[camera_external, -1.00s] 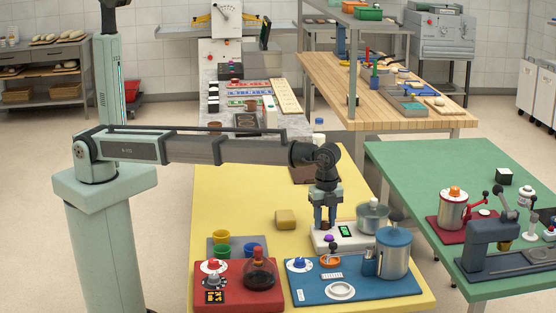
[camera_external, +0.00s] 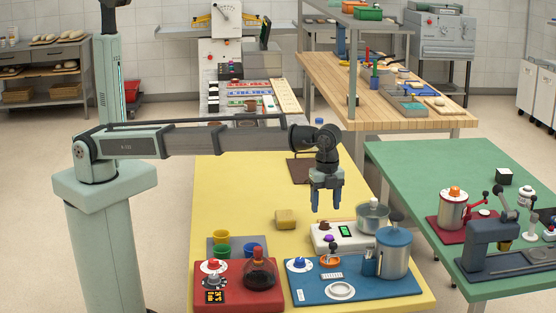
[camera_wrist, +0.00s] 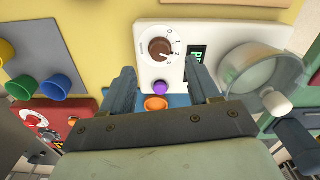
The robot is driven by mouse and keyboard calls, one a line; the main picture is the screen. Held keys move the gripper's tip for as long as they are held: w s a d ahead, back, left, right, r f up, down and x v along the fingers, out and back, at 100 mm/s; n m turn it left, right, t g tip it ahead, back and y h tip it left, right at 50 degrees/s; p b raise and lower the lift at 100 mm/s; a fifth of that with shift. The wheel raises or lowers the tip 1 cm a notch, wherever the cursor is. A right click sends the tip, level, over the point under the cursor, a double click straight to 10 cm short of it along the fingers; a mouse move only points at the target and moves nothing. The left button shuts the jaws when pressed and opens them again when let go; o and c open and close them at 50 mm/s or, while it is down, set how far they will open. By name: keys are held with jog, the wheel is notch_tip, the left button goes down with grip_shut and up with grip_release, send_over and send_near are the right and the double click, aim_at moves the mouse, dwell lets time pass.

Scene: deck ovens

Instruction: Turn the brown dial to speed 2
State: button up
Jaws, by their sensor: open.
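The brown dial (camera_wrist: 159,49) is on a white machine (camera_wrist: 145,70), with a printed scale at its right running from 0 at the top. Its small light pointer mark appears to face right and slightly down, close to the 2; the exact setting is hard to read. The dial also shows in the external view (camera_external: 325,225), too small there to read. My gripper (camera_external: 326,210) is open and empty, above and apart from the dial. In the wrist view, its fingers (camera_wrist: 165,86) are spread, with the dial in clear sight beyond them.
A green display (camera_wrist: 197,55) and a steel pot (camera_external: 373,217) are right of the dial. A purple knob (camera_wrist: 160,89) and an orange part (camera_wrist: 156,104) are near it. A blue station (camera_external: 310,290) and red station (camera_external: 230,300) stand in front.

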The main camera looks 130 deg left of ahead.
aim_at(325, 222)
notch_tip(325, 222, up, 8)
jog(key=shift+r, duration=0.15)
dwell(0.4)
